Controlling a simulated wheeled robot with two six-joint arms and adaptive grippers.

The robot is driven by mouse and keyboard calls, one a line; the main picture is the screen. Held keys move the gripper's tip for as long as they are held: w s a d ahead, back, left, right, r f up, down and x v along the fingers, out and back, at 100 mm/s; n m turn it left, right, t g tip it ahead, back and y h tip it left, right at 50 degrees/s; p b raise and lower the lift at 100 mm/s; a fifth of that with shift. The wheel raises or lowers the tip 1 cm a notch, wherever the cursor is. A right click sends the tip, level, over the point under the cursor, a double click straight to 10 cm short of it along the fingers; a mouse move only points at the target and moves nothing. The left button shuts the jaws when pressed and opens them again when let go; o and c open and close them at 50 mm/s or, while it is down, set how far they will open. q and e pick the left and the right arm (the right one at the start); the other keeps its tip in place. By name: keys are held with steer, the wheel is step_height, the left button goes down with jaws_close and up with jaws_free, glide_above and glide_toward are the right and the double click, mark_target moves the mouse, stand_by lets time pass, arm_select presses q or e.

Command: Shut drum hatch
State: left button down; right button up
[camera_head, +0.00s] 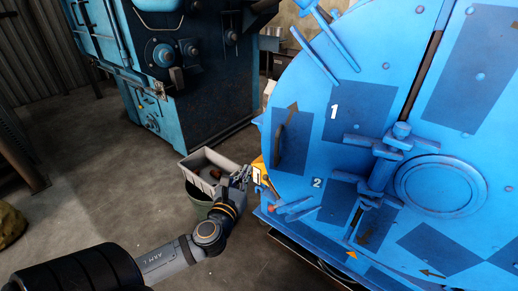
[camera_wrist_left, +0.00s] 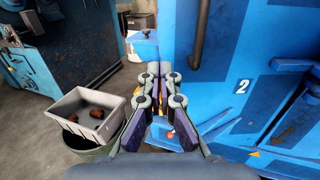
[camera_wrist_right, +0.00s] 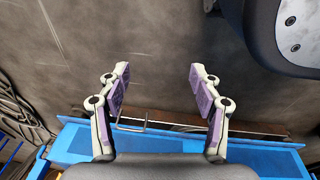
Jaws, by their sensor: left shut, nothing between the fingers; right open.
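The big blue drum front (camera_head: 350,95) fills the right of the head view, with darker blue squares and white numbers 1 and 2. A dark curved handle (camera_head: 281,148) is on its left part and also shows in the left wrist view (camera_wrist_left: 198,35). A dark upright gap (camera_head: 424,62) runs beside a thick blue hinge-like fitting (camera_head: 384,165). I cannot tell how far the hatch stands open. My left gripper (camera_head: 244,176) is shut and empty, left of the blue face; its fingers meet in the left wrist view (camera_wrist_left: 160,72). My right gripper (camera_wrist_right: 157,75) is open and empty.
A grey bin (camera_head: 206,168) with brown lumps stands on a dark green drum below and beside my left gripper. A blue machine (camera_head: 185,70) stands behind. A blue ledge (camera_wrist_right: 160,138) lies under my right gripper.

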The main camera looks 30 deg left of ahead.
mark_target(262, 144)
arm_select(q)
steer(key=b+x, duration=0.1)
steer(key=x, duration=1)
steer(key=shift+w+a, duration=0.15)
steer(key=shift+w, duration=0.1)
steer(key=shift+w+a, duration=0.15)
steer(key=shift+w, duration=0.4)
arm_select(e)
steer(key=w+r, duration=0.1)
steer(key=w+a+r, duration=0.1)
steer(key=r, duration=0.1)
steer(key=shift+w, duration=0.3)
